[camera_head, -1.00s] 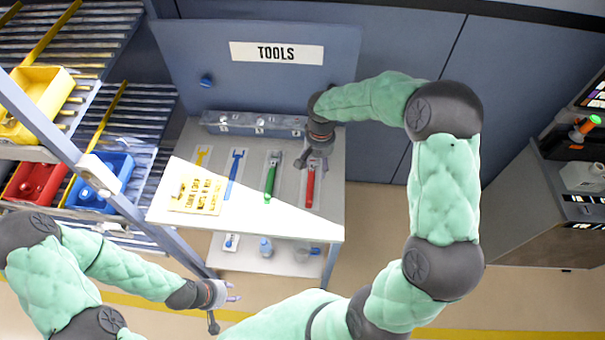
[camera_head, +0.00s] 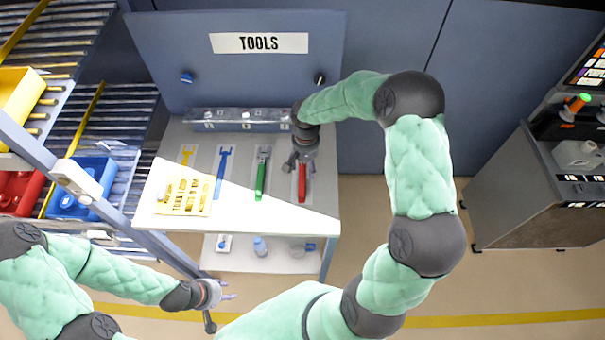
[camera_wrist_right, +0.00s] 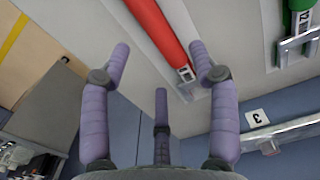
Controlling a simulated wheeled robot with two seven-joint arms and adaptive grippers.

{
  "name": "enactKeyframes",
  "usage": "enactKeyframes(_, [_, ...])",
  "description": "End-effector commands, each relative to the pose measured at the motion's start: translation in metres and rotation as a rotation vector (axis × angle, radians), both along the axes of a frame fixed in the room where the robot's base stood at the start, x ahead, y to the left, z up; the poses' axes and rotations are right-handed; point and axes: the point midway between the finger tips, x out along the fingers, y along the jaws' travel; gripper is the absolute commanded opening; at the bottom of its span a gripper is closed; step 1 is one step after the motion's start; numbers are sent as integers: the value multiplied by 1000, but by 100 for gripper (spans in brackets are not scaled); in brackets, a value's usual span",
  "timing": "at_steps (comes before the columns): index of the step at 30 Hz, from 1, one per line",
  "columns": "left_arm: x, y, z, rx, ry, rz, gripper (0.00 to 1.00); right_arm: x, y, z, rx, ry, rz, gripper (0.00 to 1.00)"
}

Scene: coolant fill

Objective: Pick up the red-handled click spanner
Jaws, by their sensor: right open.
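The red-handled spanner (camera_head: 302,186) lies at the right end of the tool row on the table, with its handle towards me. My right gripper (camera_head: 299,165) is open and empty at its far end, hiding the spanner's head in the head view. In the right wrist view the red handle (camera_wrist_right: 158,30) runs between and beyond the spread purple fingers (camera_wrist_right: 160,60), apart from them as far as I can tell. My left gripper (camera_head: 226,292) is low in front of the table, away from the tools; its finger opening is too small to judge.
A grey rail (camera_head: 240,120) and the TOOLS panel (camera_head: 320,50) stand behind. A cabinet (camera_head: 510,200) is at right.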

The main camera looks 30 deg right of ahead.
Motion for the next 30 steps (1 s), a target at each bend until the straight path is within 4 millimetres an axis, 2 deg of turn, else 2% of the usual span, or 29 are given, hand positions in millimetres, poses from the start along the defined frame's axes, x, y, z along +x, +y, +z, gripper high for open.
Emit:
enactKeyframes(6, [0,0,-5,0,0,0,40,1,3,-33,1,4,0,61])
enactKeyframes(15, [0,0,-5,0,0,0,40,2,2,-39,0,0,1,61])
enactKeyframes(21, [0,0,-5,0,0,0,40,2,3,-39,1,1,1,5])
enactKeyframes(22, [0,0,-5,0,0,0,40,2,3,-39,1,1,1,0])
enactKeyframes(30, [0,0,-5,0,0,0,40,2,3,-39,0,0,1,0])
